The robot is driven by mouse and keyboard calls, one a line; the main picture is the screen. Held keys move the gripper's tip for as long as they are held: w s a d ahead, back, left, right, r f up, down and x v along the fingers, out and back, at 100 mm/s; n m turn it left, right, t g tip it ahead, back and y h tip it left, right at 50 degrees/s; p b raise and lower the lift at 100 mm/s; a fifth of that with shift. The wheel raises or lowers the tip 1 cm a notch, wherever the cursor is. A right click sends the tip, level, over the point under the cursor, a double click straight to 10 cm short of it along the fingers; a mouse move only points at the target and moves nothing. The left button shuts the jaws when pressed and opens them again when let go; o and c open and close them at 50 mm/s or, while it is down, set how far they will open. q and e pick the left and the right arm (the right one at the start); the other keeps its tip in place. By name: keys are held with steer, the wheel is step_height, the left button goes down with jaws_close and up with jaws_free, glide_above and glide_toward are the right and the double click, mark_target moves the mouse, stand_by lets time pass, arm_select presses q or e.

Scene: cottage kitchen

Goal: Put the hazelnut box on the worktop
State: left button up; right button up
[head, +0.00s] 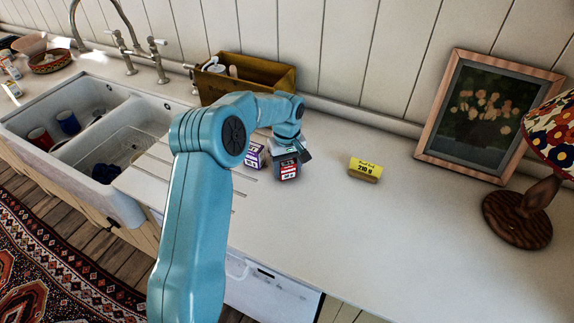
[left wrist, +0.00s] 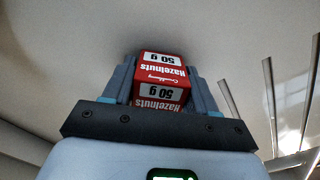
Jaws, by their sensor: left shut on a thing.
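The hazelnut box (left wrist: 161,75) is small and red with white "50 g" labels. In the left wrist view it sits between the two fingers of my left gripper (left wrist: 163,88), which is shut on it. I cannot tell whether the box touches the worktop. My right gripper is not in view.
A purple and white box (head: 255,157) stands close to the left of the held box. A yellow pack (head: 365,169) lies to the right. A wooden caddy (head: 262,76) is behind, the sink (head: 75,95) left, a framed picture (head: 487,115) and lamp (head: 520,215) right. The front worktop is clear.

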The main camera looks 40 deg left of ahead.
mark_target(288, 162)
arm_select(q)
steer(key=shift+w+d, duration=0.1)
steer(key=shift+w, duration=0.05)
steer(key=shift+f, duration=0.15)
steer(key=o, duration=1)
steer(key=shift+o, duration=0.4)
step_height(288, 162, up, 12)
steer(key=shift+r+b, duration=0.25)
steer(key=shift+b, duration=0.15)
